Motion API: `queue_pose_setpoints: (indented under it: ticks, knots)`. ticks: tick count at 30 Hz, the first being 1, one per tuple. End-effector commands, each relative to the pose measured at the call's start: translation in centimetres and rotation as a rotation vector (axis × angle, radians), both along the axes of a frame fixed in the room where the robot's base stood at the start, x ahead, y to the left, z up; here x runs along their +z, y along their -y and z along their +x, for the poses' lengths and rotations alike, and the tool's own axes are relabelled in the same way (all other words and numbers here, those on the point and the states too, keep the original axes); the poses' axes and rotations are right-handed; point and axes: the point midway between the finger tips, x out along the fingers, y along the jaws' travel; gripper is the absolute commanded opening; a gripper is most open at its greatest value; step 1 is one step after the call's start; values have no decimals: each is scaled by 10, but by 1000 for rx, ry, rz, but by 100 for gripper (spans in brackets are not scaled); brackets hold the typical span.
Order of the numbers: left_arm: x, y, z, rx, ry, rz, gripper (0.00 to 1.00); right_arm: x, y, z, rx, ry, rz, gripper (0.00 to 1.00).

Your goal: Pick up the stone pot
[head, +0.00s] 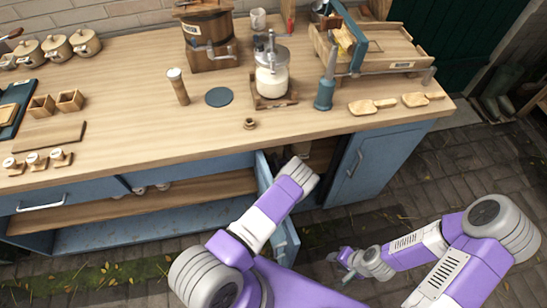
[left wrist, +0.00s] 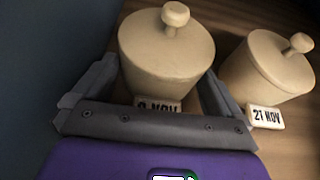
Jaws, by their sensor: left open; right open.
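A beige lidded stone pot (left wrist: 166,48) with a round knob stands between the two fingers of my left gripper (left wrist: 159,72) in the left wrist view. The gripper is open, with a finger on each side of the pot; contact is not clear. A label reading NOV is partly hidden behind the gripper's front. A second lidded pot (left wrist: 264,66), labelled 21 NOV, stands to the right. In the head view my left arm reaches under the counter, and its gripper is hidden. My right gripper (head: 342,266) is open and empty, low over the paving.
A blue cabinet door (head: 284,220) stands open beside my left arm. A dark wall (left wrist: 55,45) is left of the pot.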

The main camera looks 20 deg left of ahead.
Motion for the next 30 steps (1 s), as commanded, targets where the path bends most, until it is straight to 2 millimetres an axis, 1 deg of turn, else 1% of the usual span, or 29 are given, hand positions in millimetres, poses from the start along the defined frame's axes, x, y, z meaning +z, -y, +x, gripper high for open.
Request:
queue_pose_setpoints:
  ticks: [1,2,9,10,15,17,26,30]
  knots:
    - [-4,-3,4,0,2,0,100,-5,0,0,0,0,0,43]
    - [-4,-4,5,0,2,1,100,-5,0,0,0,0,0,43]
    - [-3,-5,7,0,1,1,100,-4,0,0,0,0,0,43]
    - [-3,-5,7,0,1,1,98,-4,0,0,0,0,0,43]
    - [-3,-5,7,0,1,1,72,-4,0,0,0,0,0,43]
    - [-3,-5,7,0,1,1,64,-4,0,0,0,0,0,43]
    - [1,-5,8,-1,6,2,64,-3,0,0,0,0,0,43]
    - [8,-5,8,-1,6,1,64,1,0,0,0,0,0,43]
